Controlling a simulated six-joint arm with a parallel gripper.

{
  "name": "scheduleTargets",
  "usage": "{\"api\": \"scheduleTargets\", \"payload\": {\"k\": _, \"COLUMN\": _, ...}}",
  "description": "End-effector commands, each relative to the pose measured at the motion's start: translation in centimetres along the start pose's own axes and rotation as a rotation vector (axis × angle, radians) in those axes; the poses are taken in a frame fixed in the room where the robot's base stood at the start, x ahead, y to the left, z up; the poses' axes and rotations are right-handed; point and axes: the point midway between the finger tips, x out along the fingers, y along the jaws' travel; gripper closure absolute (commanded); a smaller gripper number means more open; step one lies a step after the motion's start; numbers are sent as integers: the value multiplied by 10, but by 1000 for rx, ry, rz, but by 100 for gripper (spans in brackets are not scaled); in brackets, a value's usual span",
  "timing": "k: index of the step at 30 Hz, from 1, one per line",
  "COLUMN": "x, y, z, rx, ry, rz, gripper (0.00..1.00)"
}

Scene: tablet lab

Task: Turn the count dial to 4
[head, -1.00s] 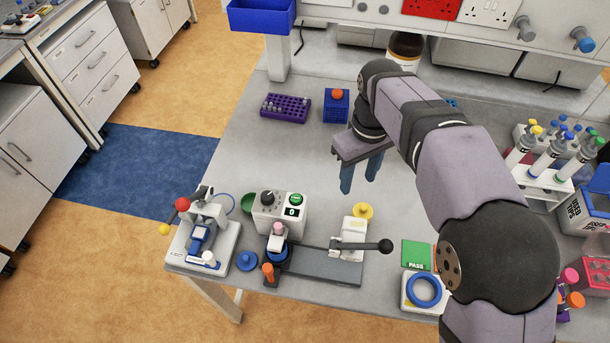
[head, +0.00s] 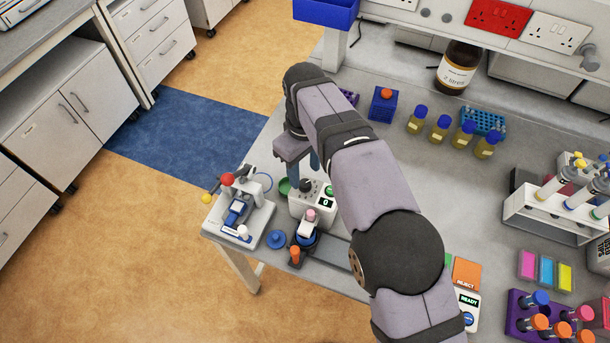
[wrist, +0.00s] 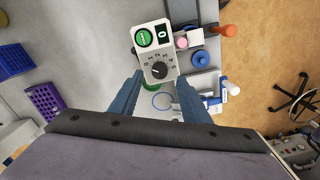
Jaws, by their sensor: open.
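The count dial (wrist: 159,70) is a dark knob with a printed number scale on a pale control box (wrist: 155,52). In the head view the dial (head: 305,185) sits on top of the box, just by my fingers. The box also carries a green button (wrist: 143,38) and a small display (wrist: 163,31) reading 0. Which number the dial points at is too small to tell. My gripper (wrist: 156,88) is open, with its blue fingers on either side of the dial's line in the wrist view. It hangs above the dial, and nothing is between the fingers.
A press-like device with a red ball (head: 227,179) stands left of the box. A dark rail fixture with an orange peg (head: 295,255) lies in front. A blue rack (head: 383,104) and several yellow bottles (head: 440,128) stand farther back.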

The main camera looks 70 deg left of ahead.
Motion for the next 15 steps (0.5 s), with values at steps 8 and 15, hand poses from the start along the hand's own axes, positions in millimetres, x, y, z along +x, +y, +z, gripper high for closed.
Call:
{"api": "scheduleTargets", "payload": {"k": 8, "x": 32, "y": 0, "z": 1, "rx": 1, "ry": -4, "rz": -2, "gripper": 57}}
{"api": "scheduleTargets", "payload": {"k": 15, "x": 44, "y": 0, "z": 0, "rx": 1, "ry": 0, "rz": 0, "gripper": 57}}
